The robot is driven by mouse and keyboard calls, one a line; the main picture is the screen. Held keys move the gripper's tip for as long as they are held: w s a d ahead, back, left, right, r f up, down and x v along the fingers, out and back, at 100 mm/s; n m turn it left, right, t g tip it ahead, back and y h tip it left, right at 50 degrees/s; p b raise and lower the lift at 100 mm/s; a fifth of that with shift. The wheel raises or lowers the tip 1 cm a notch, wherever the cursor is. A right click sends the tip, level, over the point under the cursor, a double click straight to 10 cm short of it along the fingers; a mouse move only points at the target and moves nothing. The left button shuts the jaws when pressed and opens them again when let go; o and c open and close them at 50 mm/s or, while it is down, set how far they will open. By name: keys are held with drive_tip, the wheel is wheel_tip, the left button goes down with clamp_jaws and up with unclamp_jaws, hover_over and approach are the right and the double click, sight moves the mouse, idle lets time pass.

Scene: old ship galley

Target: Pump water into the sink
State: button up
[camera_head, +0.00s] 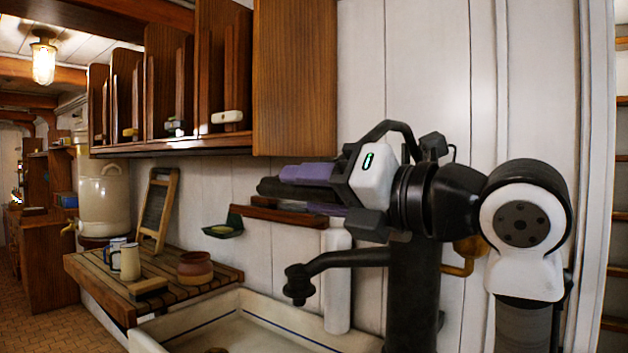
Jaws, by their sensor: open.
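The sink (248,318) is a pale basin with a blue line along its rim, at the bottom of the head view. The black pump (413,295) stands at its right end, with a curved spout (345,258) reaching left over the basin. A brass-coloured piece (460,268) shows behind the pump, partly hidden by my arm. I cannot tell whether it belongs to the handle. My gripper (272,188) is open and points left, above the spout, in front of the wall. My arm hides the top of the pump. No water shows at the spout.
A slatted wooden board (200,290) left of the sink bears a mug (130,262), a brown pot (195,267) and a framed slate (157,212). A green dish (223,229) and a wooden bar (275,214) are at the wall. Wooden cabinets (295,80) hang above.

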drive_tip(key=shift+w+a, duration=0.15)
clamp_jaws()
idle(0.4)
